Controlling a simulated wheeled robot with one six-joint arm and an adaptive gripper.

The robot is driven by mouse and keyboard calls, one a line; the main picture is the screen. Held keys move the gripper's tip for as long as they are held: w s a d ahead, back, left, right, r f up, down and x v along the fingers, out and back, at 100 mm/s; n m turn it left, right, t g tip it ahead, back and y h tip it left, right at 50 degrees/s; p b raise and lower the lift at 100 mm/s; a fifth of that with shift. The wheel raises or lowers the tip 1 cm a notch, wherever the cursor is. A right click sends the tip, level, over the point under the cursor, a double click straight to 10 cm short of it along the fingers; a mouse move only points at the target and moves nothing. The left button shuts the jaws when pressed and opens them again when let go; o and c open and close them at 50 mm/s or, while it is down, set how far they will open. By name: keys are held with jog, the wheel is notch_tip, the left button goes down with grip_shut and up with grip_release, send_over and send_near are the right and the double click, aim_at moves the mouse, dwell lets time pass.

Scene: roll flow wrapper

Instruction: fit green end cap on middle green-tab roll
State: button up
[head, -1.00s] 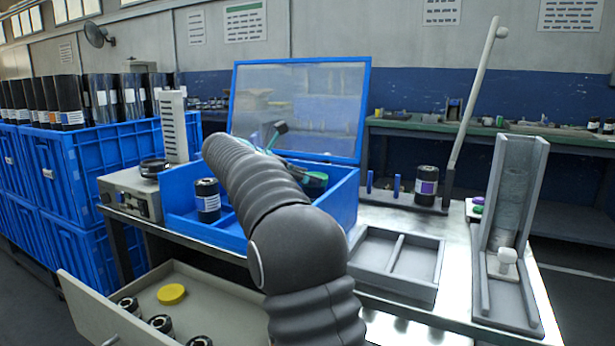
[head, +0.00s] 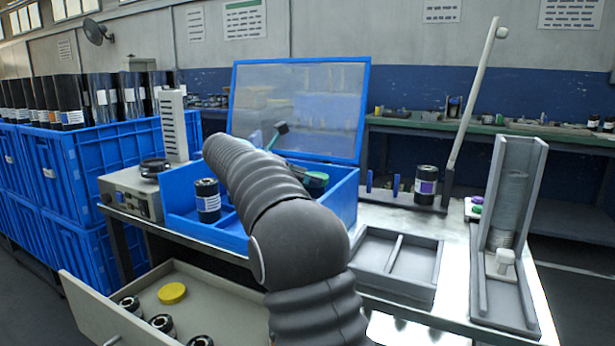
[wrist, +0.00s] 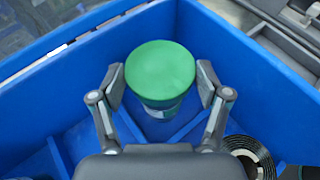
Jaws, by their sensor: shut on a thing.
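The green end cap (wrist: 160,70) is a round disc between the two fingers of my gripper (wrist: 161,82) in the wrist view. My gripper is shut on it. A roll (wrist: 161,112) with a pale label shows just under the cap, inside the blue box (wrist: 55,70). The cap hides the roll's top, so I cannot tell whether the cap is seated. Another black roll (head: 207,200) with a white label stands at the box's left.
The box's raised lid (head: 300,110) stands behind. Blue dividers split the box floor. A dark coiled roll end (wrist: 250,158) lies near my right finger. A purple-label roll (head: 426,185), a grey tray (head: 395,268) and an upright chute (head: 513,190) stand to the right.

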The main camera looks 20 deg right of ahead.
jog(key=shift+f, duration=0.65)
jog(key=o, duration=0.5)
jog(key=shift+o, duration=0.2)
jog(key=shift+a+r+p, duration=0.4)
jog(key=shift+a, duration=0.2)
jog(key=p+v, duration=0.3)
jog(key=v, duration=0.6)
jog(key=shift+a, duration=0.35)
jog(key=shift+s, duration=0.1)
